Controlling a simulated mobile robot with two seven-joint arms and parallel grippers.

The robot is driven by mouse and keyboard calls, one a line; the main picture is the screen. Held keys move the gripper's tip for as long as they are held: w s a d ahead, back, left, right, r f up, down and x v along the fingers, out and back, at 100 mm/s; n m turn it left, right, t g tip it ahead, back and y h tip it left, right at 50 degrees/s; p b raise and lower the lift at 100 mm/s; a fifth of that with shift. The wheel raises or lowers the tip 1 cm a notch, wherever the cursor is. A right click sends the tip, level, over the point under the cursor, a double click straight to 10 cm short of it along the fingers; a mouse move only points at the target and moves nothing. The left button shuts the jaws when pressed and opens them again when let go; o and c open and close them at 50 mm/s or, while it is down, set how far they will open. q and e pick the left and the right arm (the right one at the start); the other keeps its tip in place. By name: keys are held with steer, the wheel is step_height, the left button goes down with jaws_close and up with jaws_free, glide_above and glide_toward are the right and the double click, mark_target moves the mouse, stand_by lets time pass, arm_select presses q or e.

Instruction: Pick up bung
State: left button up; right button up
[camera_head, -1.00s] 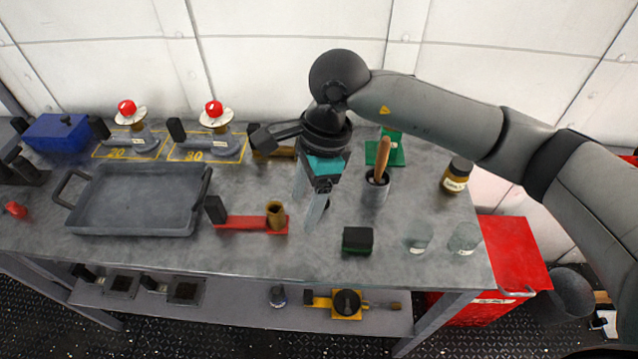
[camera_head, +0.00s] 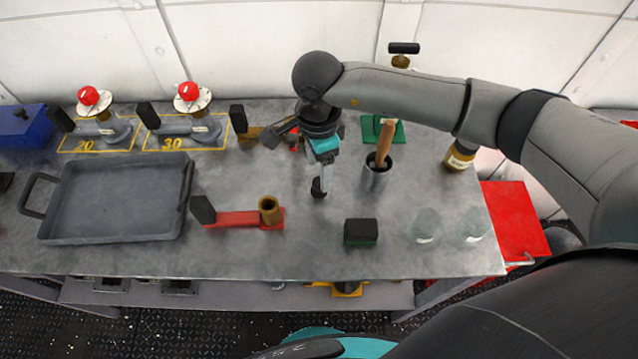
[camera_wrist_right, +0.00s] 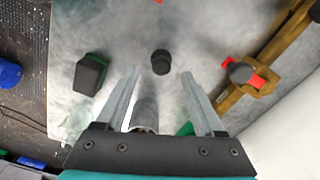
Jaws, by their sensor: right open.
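The bung, seemingly the small black stepped plug (camera_head: 319,188), stands on the grey worktop (camera_head: 310,240) between the red stand and the metal cup. In the right wrist view the bung (camera_wrist_right: 160,62) is a dark round plug ahead of the fingertips, near the line midway between them. My right gripper (camera_head: 324,172) is open, fingers pointing down, just behind and above the bung in the head view. The gap between its fingers (camera_wrist_right: 160,82) holds nothing gripped; I cannot tell the exact height. My left gripper is not in view.
The metal cup (camera_head: 375,180) with a wooden handle is close on the right. A red stand (camera_head: 240,219) with a brass cup is left, a green-black block (camera_head: 361,232) in front. Two glasses (camera_head: 424,228) stand farther right. A tray (camera_head: 112,205) lies left.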

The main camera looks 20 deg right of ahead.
mark_target(319, 181)
steer(key=shift+w+d+f, duration=0.1)
steer(key=shift+f, duration=2.65)
steer(key=shift+c, duration=0.2)
jaws_close()
